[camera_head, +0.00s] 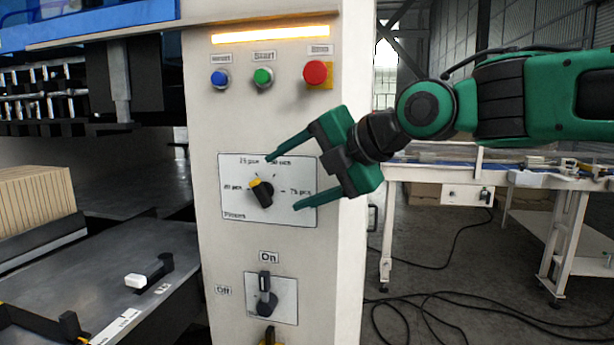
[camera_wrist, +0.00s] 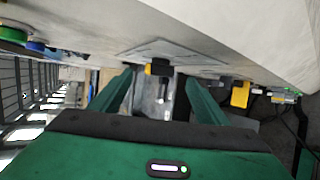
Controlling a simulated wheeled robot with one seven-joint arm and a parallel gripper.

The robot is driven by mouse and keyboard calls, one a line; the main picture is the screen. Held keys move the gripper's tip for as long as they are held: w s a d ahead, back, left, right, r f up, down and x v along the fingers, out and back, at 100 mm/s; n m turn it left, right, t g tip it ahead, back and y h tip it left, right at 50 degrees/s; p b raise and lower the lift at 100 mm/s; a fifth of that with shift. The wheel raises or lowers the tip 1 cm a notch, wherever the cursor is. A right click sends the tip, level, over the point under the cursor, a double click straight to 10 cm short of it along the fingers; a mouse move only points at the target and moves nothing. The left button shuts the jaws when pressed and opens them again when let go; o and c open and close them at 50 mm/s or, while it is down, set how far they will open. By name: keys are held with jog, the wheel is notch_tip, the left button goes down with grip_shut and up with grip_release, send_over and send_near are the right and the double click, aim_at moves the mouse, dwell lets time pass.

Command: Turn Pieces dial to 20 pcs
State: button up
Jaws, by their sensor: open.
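The Pieces dial (camera_head: 264,195) is a black knob with a yellow end on a white plate (camera_head: 238,211) on the machine's pale column. Its yellow end points up-left, between the left label, which seems to read 20 pcs (camera_head: 232,187), and the upper-left label (camera_head: 249,161). Two more labels sit at upper right and right. My green gripper (camera_head: 283,181) is open and empty in front of the plate, reaching in from the right. In the wrist view the dial (camera_wrist: 158,68) shows between the spread fingertips, beyond them; contact cannot be made out.
Above are blue (camera_head: 219,78), green (camera_head: 263,77) and red (camera_head: 316,73) buttons. Below is an On/Off switch (camera_head: 266,301). A work table (camera_head: 160,300) stands left, a conveyor (camera_head: 450,172) behind right. Cables lie on the floor.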

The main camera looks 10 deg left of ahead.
aim_at(266, 192)
jog(key=x, duration=0.7)
jog(key=shift+w+a+f, duration=0.15)
jog(key=shift+f, duration=0.1)
jog(key=shift+c, duration=0.4)
jog(key=c, duration=1)
jog(key=shift+a+r+n+g+h, duration=0.15)
jog(key=shift+n+g+h, duration=0.15)
jog(key=shift+h, duration=0.7)
jog(key=shift+c, duration=0.2)
jog(key=o, duration=1.6)
